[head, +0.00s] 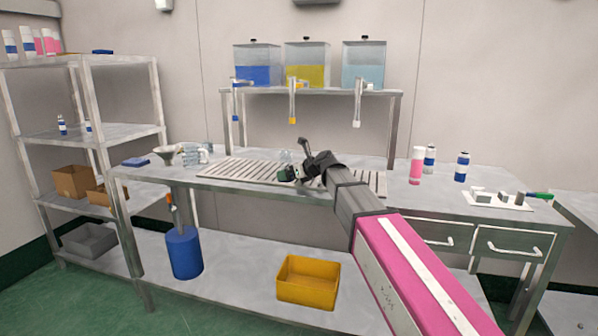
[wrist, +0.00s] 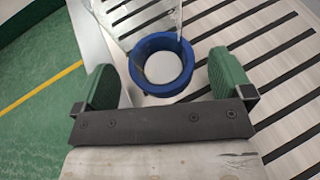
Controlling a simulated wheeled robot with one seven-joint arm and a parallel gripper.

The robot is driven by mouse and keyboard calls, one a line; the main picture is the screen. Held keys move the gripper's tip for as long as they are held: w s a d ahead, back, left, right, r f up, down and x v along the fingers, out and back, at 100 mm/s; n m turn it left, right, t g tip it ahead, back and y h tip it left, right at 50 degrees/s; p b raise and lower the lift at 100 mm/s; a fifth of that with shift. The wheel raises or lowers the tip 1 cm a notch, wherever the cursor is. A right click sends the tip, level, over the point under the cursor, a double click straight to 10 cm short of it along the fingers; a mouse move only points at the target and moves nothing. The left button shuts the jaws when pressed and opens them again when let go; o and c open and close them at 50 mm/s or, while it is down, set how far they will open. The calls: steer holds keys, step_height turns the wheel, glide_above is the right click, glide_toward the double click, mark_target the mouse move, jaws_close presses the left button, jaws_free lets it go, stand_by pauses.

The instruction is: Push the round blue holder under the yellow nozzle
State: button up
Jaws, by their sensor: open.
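The round blue holder (wrist: 163,91) is a thick ring with a pale round centre. In the wrist view it sits between the two green fingers of my gripper (wrist: 165,80), with gaps on both sides. My gripper is open and holds nothing. In the head view my gripper (head: 289,174) is low over the slatted grate, and the holder is not clearly visible there. The yellow nozzle (head: 293,108) hangs from the shelf under the tank of yellow liquid, above and behind my gripper. A clear vessel (wrist: 150,22) shows at the holder's far side; whether it stands in the holder I cannot tell.
The slatted grate (head: 225,170) runs along the bench. Blue (head: 236,105) and white (head: 357,110) nozzles flank the yellow one. A funnel (head: 165,154) and clear containers (head: 196,154) stand left; a pink can (head: 416,165) and other bottles stand right.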

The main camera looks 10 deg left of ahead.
steer(key=shift+x, duration=0.9)
steer(key=c, duration=1)
steer(key=shift+c, duration=0.2)
steer(key=shift+w, duration=0.1)
steer(key=shift+w+d, duration=0.15)
steer(key=shift+w, duration=1.95)
steer(key=shift+w+d, duration=0.2)
steer(key=shift+w, duration=1.85)
